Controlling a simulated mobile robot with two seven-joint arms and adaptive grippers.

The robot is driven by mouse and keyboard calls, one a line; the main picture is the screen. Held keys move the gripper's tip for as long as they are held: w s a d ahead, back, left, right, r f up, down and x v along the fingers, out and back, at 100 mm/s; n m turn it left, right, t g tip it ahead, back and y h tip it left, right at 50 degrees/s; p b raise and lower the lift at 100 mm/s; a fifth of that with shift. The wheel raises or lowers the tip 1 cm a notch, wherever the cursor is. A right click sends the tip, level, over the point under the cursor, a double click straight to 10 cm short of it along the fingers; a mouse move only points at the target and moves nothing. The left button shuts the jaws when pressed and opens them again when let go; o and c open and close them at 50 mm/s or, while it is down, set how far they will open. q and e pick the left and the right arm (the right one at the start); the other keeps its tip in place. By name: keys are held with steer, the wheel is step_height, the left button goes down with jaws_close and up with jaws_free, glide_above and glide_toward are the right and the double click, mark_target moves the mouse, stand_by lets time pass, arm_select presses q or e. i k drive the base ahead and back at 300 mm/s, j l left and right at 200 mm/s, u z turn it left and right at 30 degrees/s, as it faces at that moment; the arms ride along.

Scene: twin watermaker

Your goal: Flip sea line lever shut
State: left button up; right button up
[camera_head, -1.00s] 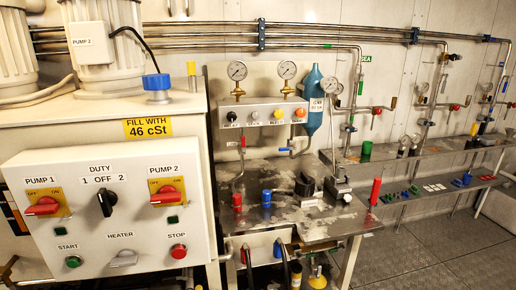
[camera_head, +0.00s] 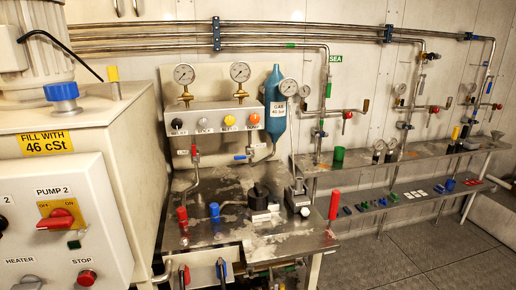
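A green SEA label (camera_head: 336,59) is on the back wall, right of the blue bottle. Just left of it a vertical steel pipe (camera_head: 325,65) comes down from the overhead lines. A small green lever (camera_head: 328,89) stands upright along this pipe below the label. A branch to its right carries a small red handle (camera_head: 346,115). The picture is too small to tell whether either valve is open or shut. Neither of my grippers is in view.
A steel bench (camera_head: 260,240) with red and blue handles stands in front. A long shelf (camera_head: 400,155) runs right along the wall, holding a green cup (camera_head: 339,157). The control cabinet (camera_head: 70,215) fills the left. The floor (camera_head: 420,255) at right is clear.

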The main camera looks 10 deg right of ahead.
mark_target(329, 84)
steer(key=i+l, duration=0.15)
steer(key=l, duration=0.3)
steer(key=i+l+z, duration=0.1)
steer(key=l, duration=0.3)
steer(key=i+l, duration=0.15)
steer(key=l, duration=0.3)
steer(key=i+l, duration=0.15)
steer(key=l, duration=0.25)
steer(key=i+l+z, duration=0.1)
steer(key=l, duration=0.3)
steer(key=i+l, duration=0.2)
steer(key=l, duration=0.2)
steer(key=i+l, duration=0.15)
steer(key=l, duration=0.25)
steer(key=i+l+z, duration=0.2)
steer(key=i+l, duration=0.55)
steer(key=i, duration=0.55)
